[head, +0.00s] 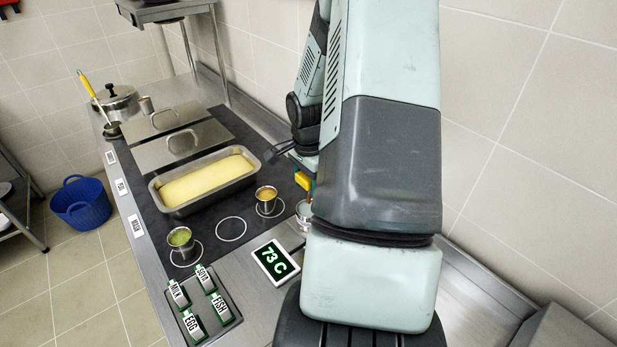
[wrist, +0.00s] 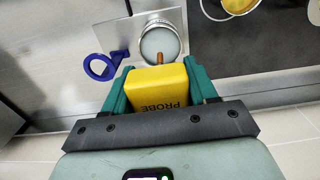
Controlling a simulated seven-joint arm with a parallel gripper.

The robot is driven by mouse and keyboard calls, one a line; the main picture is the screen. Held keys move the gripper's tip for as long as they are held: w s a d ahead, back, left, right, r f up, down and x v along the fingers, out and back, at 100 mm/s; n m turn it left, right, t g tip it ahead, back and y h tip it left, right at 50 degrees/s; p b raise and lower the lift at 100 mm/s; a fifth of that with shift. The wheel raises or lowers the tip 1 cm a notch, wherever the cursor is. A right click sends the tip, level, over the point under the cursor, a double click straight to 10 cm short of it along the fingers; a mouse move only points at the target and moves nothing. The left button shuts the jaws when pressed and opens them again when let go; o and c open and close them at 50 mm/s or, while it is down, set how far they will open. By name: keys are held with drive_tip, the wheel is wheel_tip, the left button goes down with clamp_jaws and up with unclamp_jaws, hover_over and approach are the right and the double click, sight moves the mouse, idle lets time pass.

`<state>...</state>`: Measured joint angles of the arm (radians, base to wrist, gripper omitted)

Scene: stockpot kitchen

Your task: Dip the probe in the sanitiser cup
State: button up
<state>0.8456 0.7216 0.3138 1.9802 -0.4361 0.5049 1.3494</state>
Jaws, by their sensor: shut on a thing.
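My gripper (wrist: 158,78) is shut on the yellow probe block (wrist: 158,88), marked PROBE, between its teal fingers. The probe also shows in the head view (head: 302,181), partly hidden by my arm. A short copper-brown tip (wrist: 158,58) sticks out of the block and overlaps the mouth of a round metal cup with pale liquid (wrist: 159,38). I cannot tell whether the tip touches the liquid. This cup, likely the sanitiser cup, shows in the head view (head: 304,211) just below the probe, its right side hidden by my arm.
A blue ring-shaped piece (wrist: 100,67) lies left of the cup. Small pots with yellow (head: 266,200) and green (head: 181,241) contents stand on the dark counter near a long pan (head: 205,182). A 73 C display (head: 275,262) and a labelled tag tray (head: 206,303) sit in front.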

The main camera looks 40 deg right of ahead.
drive_tip(key=shift+f, duration=2.75)
idle(0.5)
drive_tip(key=shift+r, duration=4.5)
drive_tip(key=shift+s, duration=0.1)
